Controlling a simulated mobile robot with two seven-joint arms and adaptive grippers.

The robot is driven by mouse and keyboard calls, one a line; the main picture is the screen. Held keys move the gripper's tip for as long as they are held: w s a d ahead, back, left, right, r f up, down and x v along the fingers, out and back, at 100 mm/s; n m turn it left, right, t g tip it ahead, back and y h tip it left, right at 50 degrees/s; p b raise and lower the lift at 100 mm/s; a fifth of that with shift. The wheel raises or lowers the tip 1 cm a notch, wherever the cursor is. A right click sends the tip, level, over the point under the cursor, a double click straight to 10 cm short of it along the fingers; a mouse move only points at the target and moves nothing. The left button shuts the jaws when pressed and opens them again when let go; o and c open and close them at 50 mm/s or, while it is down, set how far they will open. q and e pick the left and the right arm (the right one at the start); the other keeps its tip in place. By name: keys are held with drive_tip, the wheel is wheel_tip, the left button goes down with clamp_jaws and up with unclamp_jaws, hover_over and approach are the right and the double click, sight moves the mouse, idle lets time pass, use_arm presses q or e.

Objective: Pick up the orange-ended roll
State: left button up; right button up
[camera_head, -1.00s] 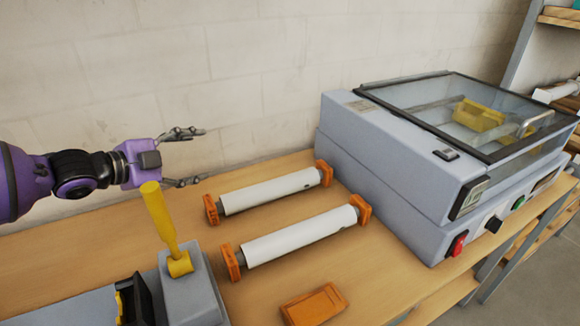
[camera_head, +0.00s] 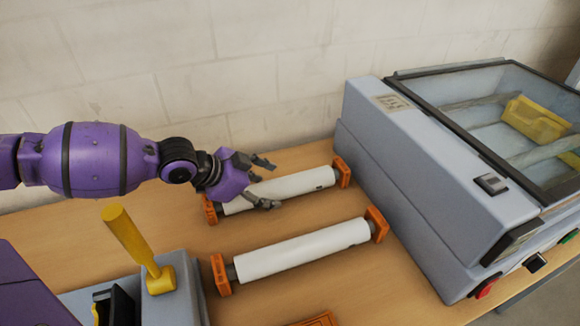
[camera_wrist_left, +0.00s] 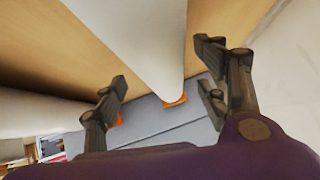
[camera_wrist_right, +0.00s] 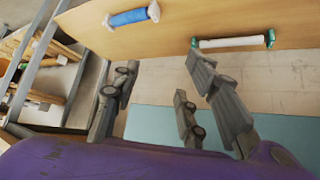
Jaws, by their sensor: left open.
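Two white rolls with orange ends lie side by side on the wooden table in the head view: a far roll (camera_head: 292,184) near the wall and a near roll (camera_head: 300,248). My left gripper (camera_head: 266,183) is open over the left half of the far roll, its fingers on either side of it. In the left wrist view the far roll (camera_wrist_left: 140,35) runs between the spread fingers; contact cannot be told. The near roll (camera_wrist_left: 40,112) shows at the left there. My right gripper (camera_wrist_right: 160,75) is open and empty, away from these rolls.
The grey laminator (camera_head: 420,165) stands right of the rolls. In the right wrist view, a blue roll (camera_wrist_right: 132,18) and a green-ended white roll (camera_wrist_right: 232,42) lie on a wooden surface.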

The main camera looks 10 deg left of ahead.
use_arm(q)
drive_tip(key=x, duration=0.2)
drive_tip(key=shift+w+d+f, duration=0.1)
drive_tip(key=shift+w+d, duration=0.15)
drive_tip(key=shift+w, duration=0.1)
clamp_jaws()
